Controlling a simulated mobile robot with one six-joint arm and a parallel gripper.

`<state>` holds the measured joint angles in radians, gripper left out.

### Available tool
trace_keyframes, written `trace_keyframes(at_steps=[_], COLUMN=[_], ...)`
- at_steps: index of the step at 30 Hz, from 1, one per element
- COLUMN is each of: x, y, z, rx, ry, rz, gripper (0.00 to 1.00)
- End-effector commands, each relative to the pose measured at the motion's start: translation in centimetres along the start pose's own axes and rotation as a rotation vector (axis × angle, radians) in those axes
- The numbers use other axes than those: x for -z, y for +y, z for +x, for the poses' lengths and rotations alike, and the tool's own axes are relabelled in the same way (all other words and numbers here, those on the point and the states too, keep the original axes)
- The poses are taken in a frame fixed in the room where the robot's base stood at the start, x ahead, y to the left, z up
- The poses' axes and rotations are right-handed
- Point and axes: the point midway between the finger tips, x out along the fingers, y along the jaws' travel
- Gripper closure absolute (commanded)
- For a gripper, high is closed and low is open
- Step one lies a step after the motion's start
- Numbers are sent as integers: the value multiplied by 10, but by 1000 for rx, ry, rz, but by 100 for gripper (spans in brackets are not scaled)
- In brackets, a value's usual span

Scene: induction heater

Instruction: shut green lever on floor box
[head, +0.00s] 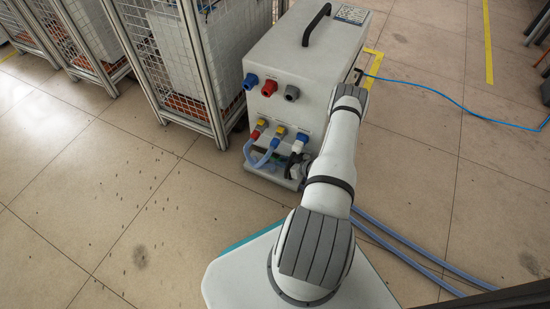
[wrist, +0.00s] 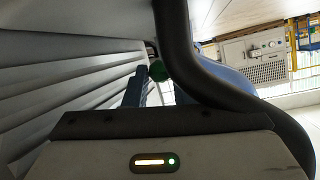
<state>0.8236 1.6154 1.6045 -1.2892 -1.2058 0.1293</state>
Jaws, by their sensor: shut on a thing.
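The floor box (head: 312,70) is a pale grey cabinet with a black top handle. My arm reaches down to the lower right of its front face, and my gripper is mostly hidden there in the head view. In the wrist view the green lever (wrist: 157,70) shows as a small dark-green rounded piece. It sits right beside the visible finger of my gripper (wrist: 152,82). My gripper is shut on it. The other finger is hidden by a thick black hose (wrist: 176,50), so the lever's angle cannot be told.
Wire-mesh cages (head: 182,60) stand close on the left. A blue cable (head: 440,92) runs right across open floor.

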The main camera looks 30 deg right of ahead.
Motion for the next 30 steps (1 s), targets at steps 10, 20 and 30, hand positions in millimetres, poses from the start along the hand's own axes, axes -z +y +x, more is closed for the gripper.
trace_keyframes(at_steps=[10,20,30], x=[-3,-3,-1], y=[2,1,2], z=[-7,-7,-19], rx=[4,4,1], ry=[0,0,0], rz=[-6,-5,-3], gripper=[100,56,56])
